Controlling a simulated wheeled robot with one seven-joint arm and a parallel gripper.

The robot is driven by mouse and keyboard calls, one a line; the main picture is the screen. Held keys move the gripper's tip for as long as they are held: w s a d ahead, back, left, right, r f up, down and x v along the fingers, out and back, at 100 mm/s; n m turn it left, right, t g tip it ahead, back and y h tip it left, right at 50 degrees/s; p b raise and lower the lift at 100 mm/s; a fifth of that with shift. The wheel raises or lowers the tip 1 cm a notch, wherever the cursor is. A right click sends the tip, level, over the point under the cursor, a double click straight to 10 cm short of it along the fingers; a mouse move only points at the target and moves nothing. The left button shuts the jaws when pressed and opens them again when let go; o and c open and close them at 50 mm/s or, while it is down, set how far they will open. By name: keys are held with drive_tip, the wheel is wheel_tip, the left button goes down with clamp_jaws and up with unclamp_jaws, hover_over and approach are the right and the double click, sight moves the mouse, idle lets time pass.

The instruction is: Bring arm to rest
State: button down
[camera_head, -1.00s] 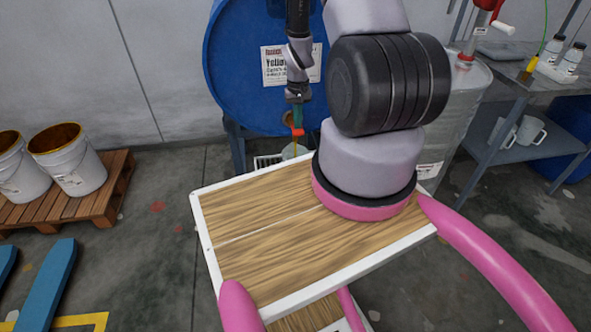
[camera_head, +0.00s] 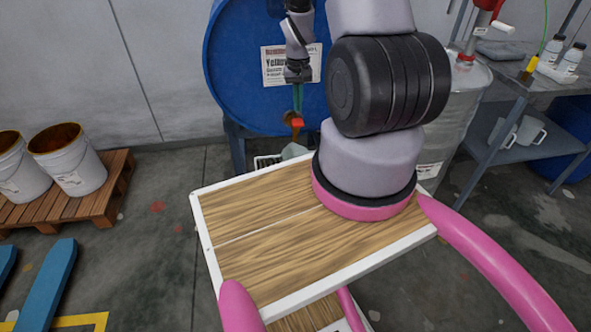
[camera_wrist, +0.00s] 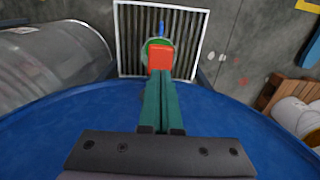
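My gripper (camera_head: 297,110) points down in front of the blue drum in the head view. In the wrist view its two teal fingers (camera_wrist: 160,76) lie side by side with hardly a gap, so it looks shut. A red-orange block (camera_wrist: 160,58) shows right at the fingertips, and in the head view (camera_head: 295,122) it is just below them. I cannot tell whether they touch it; no grasp is clear. My upper arm links hide part of the drum.
The blue drum (camera_head: 228,75) lies close behind my gripper, above a slatted grate (camera_wrist: 128,40). A grey drum (camera_head: 455,115) and a metal bench (camera_head: 500,150) stand right. White buckets (camera_head: 80,165) on a pallet (camera_head: 115,190) are left. Open floor lies between pallet and drum.

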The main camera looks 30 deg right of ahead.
idle(0.4)
drive_tip(key=shift+w+r, duration=0.15)
drive_tip(key=shift+r, duration=0.2)
drive_tip(key=s+a+r+t, duration=0.1)
drive_tip(key=a+r+t, duration=0.15)
drive_tip(key=r, duration=1.05)
drive_tip(key=s+a+r+t, duration=0.15)
drive_tip(key=a+r, duration=0.25)
drive_tip(key=r, duration=0.9)
drive_tip(key=s+a+r+t, duration=0.1)
drive_tip(key=s+a+r, duration=0.1)
drive_tip(key=s+r, duration=0.3)
drive_tip(key=s+a+r+t+y, duration=0.1)
drive_tip(key=s+a+r, duration=0.1)
drive_tip(key=s+r, duration=0.3)
drive_tip(key=s+a+r+m+t+y, duration=0.1)
drive_tip(key=s+a+r, duration=0.2)
drive_tip(key=s+r, duration=0.3)
drive_tip(key=shift+s, duration=0.75)
drive_tip(key=shift+d, duration=0.1)
